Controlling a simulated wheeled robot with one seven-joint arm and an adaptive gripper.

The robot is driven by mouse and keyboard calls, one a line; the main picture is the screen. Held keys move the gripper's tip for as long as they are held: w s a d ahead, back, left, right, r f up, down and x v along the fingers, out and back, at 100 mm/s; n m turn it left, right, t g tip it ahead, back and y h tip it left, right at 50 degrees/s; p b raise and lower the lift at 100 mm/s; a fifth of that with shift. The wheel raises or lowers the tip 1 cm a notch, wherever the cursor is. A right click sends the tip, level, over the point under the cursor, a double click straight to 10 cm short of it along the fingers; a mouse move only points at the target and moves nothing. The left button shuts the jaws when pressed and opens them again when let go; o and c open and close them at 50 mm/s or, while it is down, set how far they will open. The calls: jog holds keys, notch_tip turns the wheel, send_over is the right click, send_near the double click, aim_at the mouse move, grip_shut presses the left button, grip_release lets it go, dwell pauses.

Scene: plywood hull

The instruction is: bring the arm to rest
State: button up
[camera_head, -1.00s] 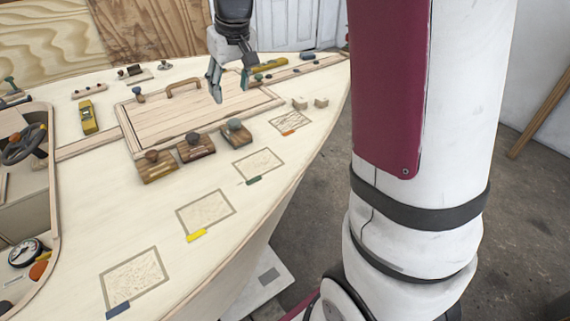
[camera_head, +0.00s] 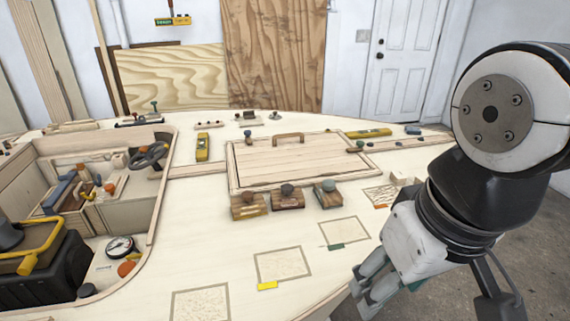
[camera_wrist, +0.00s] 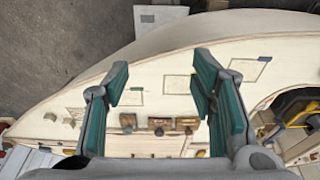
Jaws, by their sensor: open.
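My gripper (camera_head: 372,292) hangs at the right edge of the plywood deck in the head view, fingers pointing down and left. In the wrist view my gripper (camera_wrist: 163,90) shows two fingers with teal pads spread wide apart, with nothing between them. My arm is folded at the right of the head view, beside the deck (camera_head: 215,257). The fingers appear to be above the deck's edge; the exact height cannot be told.
Three wooden blocks with knobs (camera_head: 287,196) stand before a hatch cover (camera_head: 290,160) with a handle. Outlined patches (camera_head: 283,264) with coloured tabs line the deck's near right side. A cockpit opening (camera_head: 118,205) at left holds a steering wheel, gauge and toolbox. Open floor (camera_head: 535,240) lies right.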

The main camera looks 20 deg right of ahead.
jog(key=shift+r, duration=0.15)
notch_tip(320, 180, up, 9)
jog(key=t+p, duration=0.1)
jog(key=p, duration=0.7)
jog(key=shift+t, duration=0.4)
